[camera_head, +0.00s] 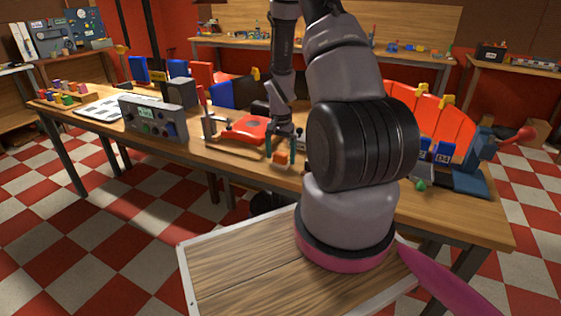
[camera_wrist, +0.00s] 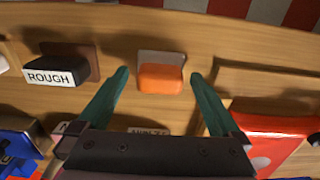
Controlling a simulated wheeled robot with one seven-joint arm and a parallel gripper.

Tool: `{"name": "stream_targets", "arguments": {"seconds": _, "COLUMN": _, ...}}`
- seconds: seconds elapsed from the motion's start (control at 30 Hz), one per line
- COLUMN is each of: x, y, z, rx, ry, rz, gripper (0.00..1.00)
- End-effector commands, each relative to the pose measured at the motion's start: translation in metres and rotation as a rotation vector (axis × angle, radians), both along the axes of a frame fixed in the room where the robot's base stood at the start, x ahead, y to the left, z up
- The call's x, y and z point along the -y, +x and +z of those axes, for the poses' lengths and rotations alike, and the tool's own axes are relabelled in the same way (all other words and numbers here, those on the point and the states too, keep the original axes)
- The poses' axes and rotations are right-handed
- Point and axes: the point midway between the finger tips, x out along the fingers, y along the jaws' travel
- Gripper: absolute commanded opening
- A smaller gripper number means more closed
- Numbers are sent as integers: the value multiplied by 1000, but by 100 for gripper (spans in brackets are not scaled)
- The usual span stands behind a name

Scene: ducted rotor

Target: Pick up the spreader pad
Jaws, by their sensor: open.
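An orange block with rounded edges, which I take to be the spreader pad (camera_wrist: 161,79), sits on a small brownish-grey plate on the wooden bench. It also shows in the head view (camera_head: 281,158), near the bench's front edge. My gripper (camera_wrist: 158,76) is open, with one teal finger on each side of the orange block and a visible gap to both. In the head view my gripper (camera_head: 283,148) points down over the block. Whether the fingertips reach down to its height I cannot tell. Nothing is held.
A black block labelled ROUGH (camera_wrist: 62,72) sits left of the orange block in the wrist view. A red part (camera_wrist: 270,135) lies to the right. A grey control box (camera_head: 153,119) stands further left on the bench, and a blue vise-like device (camera_head: 474,165) stands at the right end.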

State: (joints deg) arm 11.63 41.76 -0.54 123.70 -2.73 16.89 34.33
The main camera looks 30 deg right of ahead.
Motion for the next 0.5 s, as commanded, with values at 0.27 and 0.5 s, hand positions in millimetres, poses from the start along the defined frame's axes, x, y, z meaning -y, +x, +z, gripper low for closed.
{"name": "stream_targets", "arguments": {"seconds": 0.27, "x": 0, "y": 0, "z": -4, "rx": 1, "ry": 0, "rz": 0, "gripper": 100}}
{"name": "stream_targets", "arguments": {"seconds": 0.5, "x": 0, "y": 0, "z": -4, "rx": 1, "ry": 0, "rz": 0, "gripper": 12}}
